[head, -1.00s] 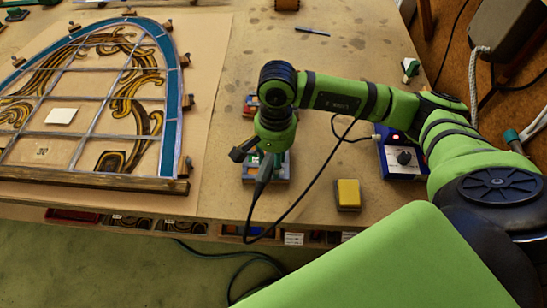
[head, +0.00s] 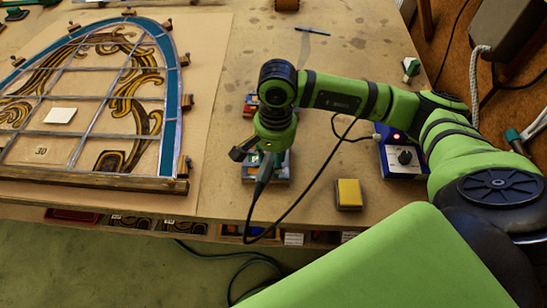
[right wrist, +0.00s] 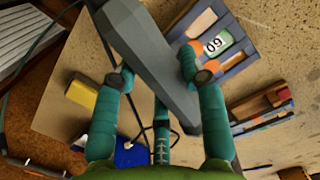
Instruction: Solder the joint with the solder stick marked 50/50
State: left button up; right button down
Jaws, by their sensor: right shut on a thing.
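My right gripper (head: 258,153) is over the front edge of the bench, partly hidden by its own wrist. It is shut on a grey faceted handle (right wrist: 150,55), apparently the soldering iron; a dark cable runs from it. Under it stands a rack (head: 284,174) of coloured sticks. In the right wrist view this rack (right wrist: 238,52) holds a green and orange piece whose label (right wrist: 217,45) looks like 60 upside down. I cannot make out a 50/50 mark. The leaded panel (head: 88,98) lies at left; I cannot tell which joint is meant. My left gripper is not in view.
A second rack (head: 250,105) stands behind the gripper. A yellow block (head: 348,194) and a blue station (head: 403,157) with a lit red lamp are to the right. A pen (head: 312,31) lies at the back. Bare bench separates panel and racks. The cable loops off the front edge.

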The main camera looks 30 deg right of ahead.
dwell(1.0)
jog(key=shift+r, duration=0.6)
jog(key=shift+r+p, duration=0.75)
jog(key=shift+r, duration=1.65)
